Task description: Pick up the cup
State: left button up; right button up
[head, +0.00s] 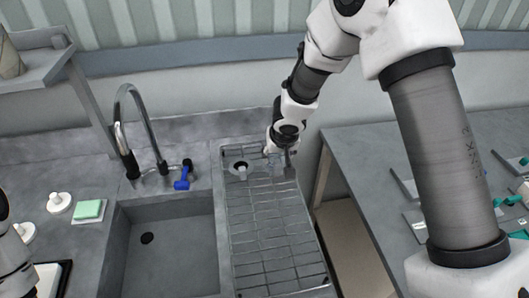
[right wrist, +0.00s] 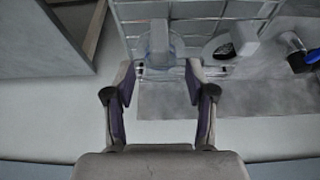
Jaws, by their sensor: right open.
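A clear, see-through cup (right wrist: 160,44) stands on the wire rack (head: 268,238) near its back end. In the head view the cup (head: 274,166) shows only faintly, partly hidden by my right gripper (head: 279,150). In the right wrist view my right gripper (right wrist: 161,72) is open, its two fingertips apart, with the cup just beyond and between them. Nothing is held, and I cannot tell whether a finger touches the cup. Part of my left arm shows at the left edge of the head view; its gripper is out of view.
A pale round item with a dark opening (head: 239,166) sits close to the cup's left. A grey sink basin (head: 175,255), a tap (head: 147,125) and a blue item (head: 182,179) lie further left. A wall is close behind; another counter (head: 365,160) stands right, across a gap.

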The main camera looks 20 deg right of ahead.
aim_at(278, 163)
jog(key=f, duration=0.2)
jog(key=shift+s+f+b, duration=0.3)
jog(key=shift+s+f, duration=0.05)
jog(key=shift+s, duration=0.05)
jog(key=x, duration=0.4)
jog(key=shift+w, duration=0.45)
jog(key=shift+s+a+r, duration=0.1)
jog(key=shift+s+r, duration=0.05)
pick_arm(q)
jog(key=shift+s+f, duration=0.3)
jog(key=shift+s, duration=0.45)
pick_arm(e)
jog(key=shift+s+r, duration=0.15)
grip_shut()
